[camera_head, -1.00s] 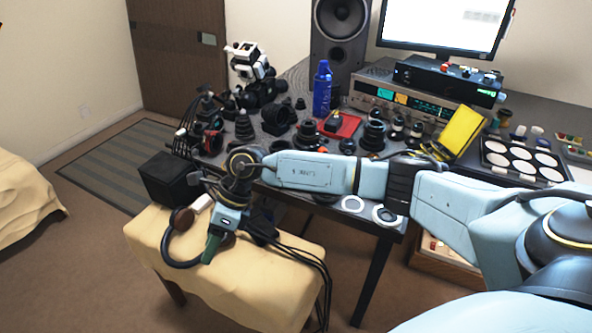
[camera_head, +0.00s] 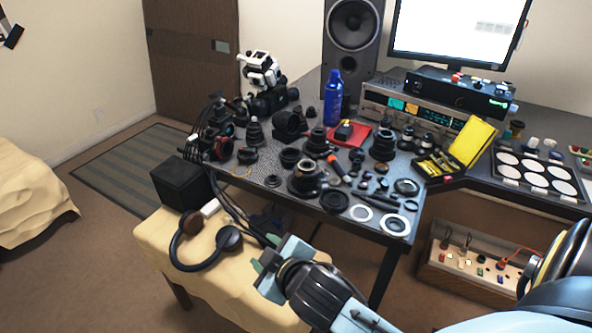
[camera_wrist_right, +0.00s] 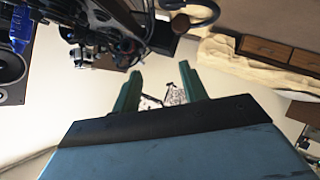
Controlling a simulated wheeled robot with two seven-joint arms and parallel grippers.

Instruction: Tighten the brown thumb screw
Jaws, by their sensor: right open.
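I cannot make out a brown thumb screw among the small dark parts on the desk. Lens parts, rings and barrels (camera_head: 305,180) crowd the front half of the desk. My right gripper (camera_head: 268,265) is low in the head view, in front of the desk's front edge and over the cloth-covered stool. It is open and empty. In the right wrist view its two green fingers (camera_wrist_right: 160,85) stand apart with nothing held between them. My left gripper is not in view.
Headphones (camera_head: 205,245) lie on the stool (camera_head: 165,235) close to my right gripper. A blue bottle (camera_head: 333,98), a yellow-lidded case (camera_head: 472,143) and a tray of white discs (camera_head: 535,175) are on the desk. Cables hang beside the desk's left end.

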